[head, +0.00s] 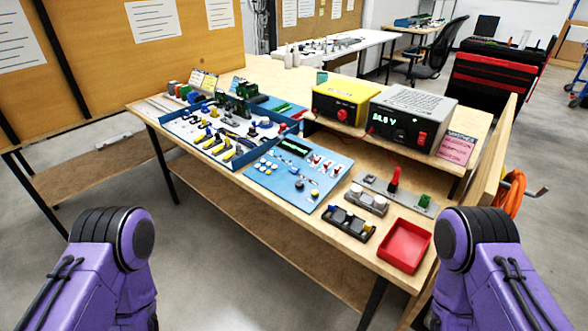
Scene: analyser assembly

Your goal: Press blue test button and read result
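A light blue test panel (322,196) lies on the workbench, near its front edge. It has a dark display (293,146) with small green characters too small to read. Several small round knobs or buttons sit at its left, and red-tipped switches (316,159) at its upper right. I cannot tell which of these small parts is the blue test button. My purple left and right arms show at the bottom left and bottom right, both apart from the bench. Neither gripper's fingers can be seen.
A blue-edged tool tray (205,160) lies left of the panel. A yellow box (339,103) and a grey power supply (412,117) reading about 24.0 V stand behind it. A red tray (404,246) and a black holder (347,224) lie to the right. The floor in front is clear.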

